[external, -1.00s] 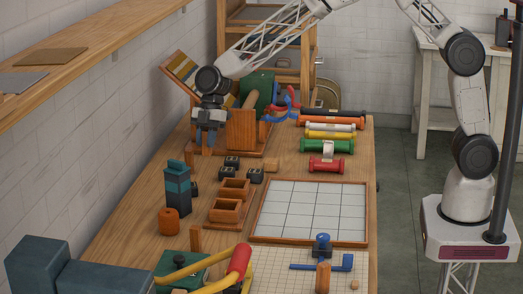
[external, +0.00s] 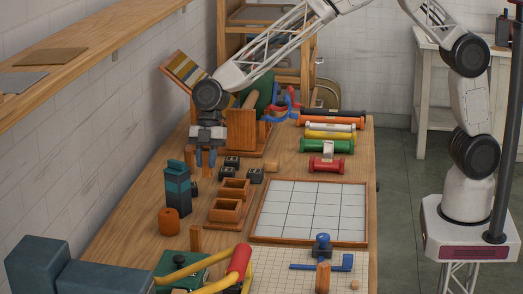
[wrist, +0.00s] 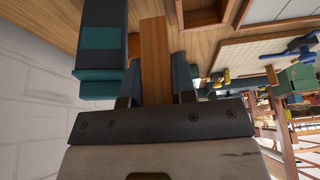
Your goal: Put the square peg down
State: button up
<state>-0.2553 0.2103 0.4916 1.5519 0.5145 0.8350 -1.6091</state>
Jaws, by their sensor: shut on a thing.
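My gripper (external: 206,161) is shut, pointing down, above the left part of the wooden table near the wall. In the wrist view, my gripper (wrist: 155,88) has its two fingers on either side of a long brown wooden square peg (wrist: 154,55), which sticks out beyond the fingertips. In the external view the held peg is hard to make out between the fingers. A dark block with a teal band (external: 178,188) stands in front of the gripper; it also shows beside the peg in the wrist view (wrist: 100,40).
Several small dark blocks (external: 231,163) and two open wooden boxes (external: 226,210) lie right of the gripper. An orange round thing (external: 168,221) and a wooden post (external: 195,238) stand nearer the camera. A wood-framed white grid tray (external: 310,211) lies at right.

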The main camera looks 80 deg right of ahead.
jog(key=s+a+n, duration=0.1)
jog(key=s+a, duration=0.7)
jog(key=a, duration=0.4)
jog(key=s+a+r+n+g, duration=0.1)
jog(key=s+a+n, duration=0.1)
jog(key=s+a, duration=0.7)
jog(key=s+a+n, duration=0.2)
jog(key=s+a, duration=0.6)
jog(key=a, duration=0.8)
jog(key=shift+s+a+r+g, duration=0.35)
jog(key=shift+g, duration=0.05)
send_near(284, 288)
jog(key=shift+s+a+r, duration=0.1)
jog(key=shift+s+a, duration=0.2)
jog(key=shift+a, duration=0.4)
jog(key=shift+f, duration=1.9)
jog(key=shift+f, duration=0.1)
